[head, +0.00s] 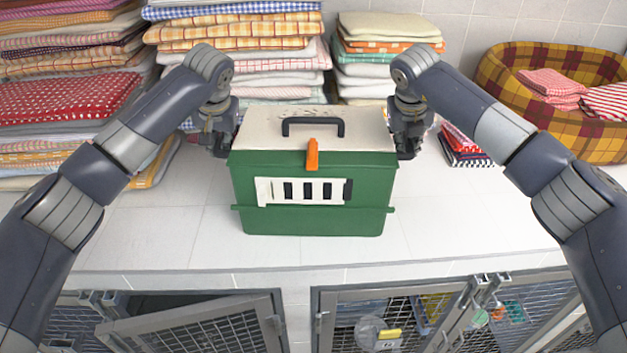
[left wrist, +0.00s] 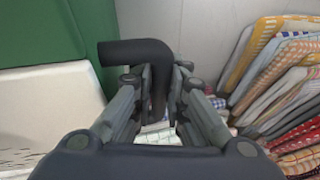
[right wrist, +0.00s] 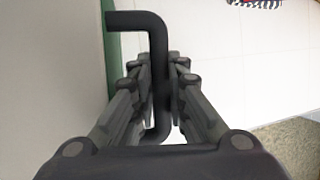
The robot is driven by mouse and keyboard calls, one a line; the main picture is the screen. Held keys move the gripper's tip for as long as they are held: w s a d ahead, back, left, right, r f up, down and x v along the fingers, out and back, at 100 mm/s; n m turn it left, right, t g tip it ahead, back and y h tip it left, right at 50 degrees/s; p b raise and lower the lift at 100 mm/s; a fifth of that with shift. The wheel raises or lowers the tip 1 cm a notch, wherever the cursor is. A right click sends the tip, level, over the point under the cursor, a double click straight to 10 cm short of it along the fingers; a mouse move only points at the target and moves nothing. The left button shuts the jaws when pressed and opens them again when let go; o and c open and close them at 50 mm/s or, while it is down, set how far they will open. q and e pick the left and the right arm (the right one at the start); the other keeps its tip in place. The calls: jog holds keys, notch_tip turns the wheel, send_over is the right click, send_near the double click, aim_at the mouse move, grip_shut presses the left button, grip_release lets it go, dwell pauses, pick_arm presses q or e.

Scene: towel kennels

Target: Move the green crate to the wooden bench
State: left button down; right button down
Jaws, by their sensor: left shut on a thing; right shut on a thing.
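The green crate (head: 315,215) has a cream lid, a black top handle and an orange latch. It stands upright at the front middle of the white tiled counter. My left gripper (head: 222,140) is at its left side and my right gripper (head: 406,145) at its right side. In the left wrist view my left gripper (left wrist: 158,95) is shut on a black side handle (left wrist: 130,52). In the right wrist view my right gripper (right wrist: 160,95) is shut on the other black side handle (right wrist: 135,20). The wooden bench is not in view.
Towel stacks (head: 245,60) line the back and left of the counter (head: 455,225). A plaid pet bed (head: 590,140) with folded towels stands at the right. Wire-mesh kennel doors (head: 200,330) are below the counter; the left one stands ajar.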

pick_arm(q)
jog(key=shift+w+r, duration=0.15)
jog(key=shift+r, duration=0.1)
pick_arm(e)
jog(key=shift+w+r, duration=0.15)
jog(key=shift+r, duration=0.1)
